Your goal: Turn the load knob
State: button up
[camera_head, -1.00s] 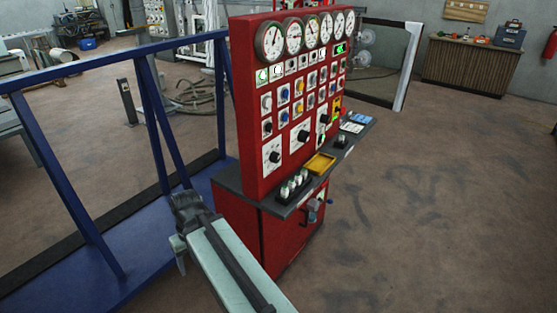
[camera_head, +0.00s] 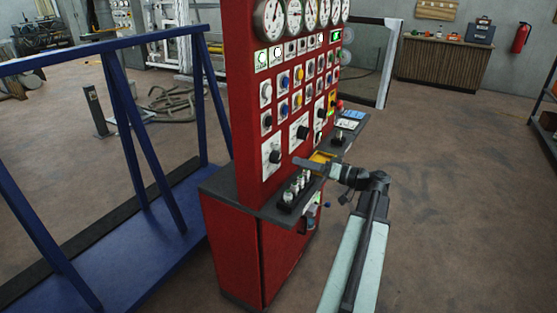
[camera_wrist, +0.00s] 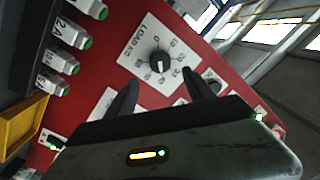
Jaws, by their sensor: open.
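The load knob (camera_wrist: 158,62) is a round black knob on a white plate marked LOAD in the wrist view. In the head view it appears to be the leftmost large knob (camera_head: 274,157) low on the red panel (camera_head: 245,120). My gripper (camera_wrist: 160,78) is open and empty, its two dark fingers pointing at the panel on either side of the knob's line, apart from it. In the head view my gripper (camera_head: 300,163) is in front of the panel above the desk ledge. The exact gap to the knob cannot be told.
Several upright levers (camera_head: 295,188) and a yellow tray (camera_head: 322,157) stand on the ledge close below my gripper. Other knobs, buttons and gauges (camera_head: 270,20) cover the panel. A blue frame (camera_head: 130,140) stands at left. Open floor (camera_head: 450,180) lies to the right.

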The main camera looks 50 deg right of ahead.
aim_at(280, 158)
jog(key=x, duration=0.8)
jog(key=shift+a, duration=0.1)
jog(key=shift+s, duration=0.1)
grip_shut()
jog(key=shift+m, duration=0.3)
jog(key=shift+f+m+b, duration=0.1)
jog(key=shift+m+b, duration=0.3)
jog(key=shift+m, duration=2.2)
grip_release()
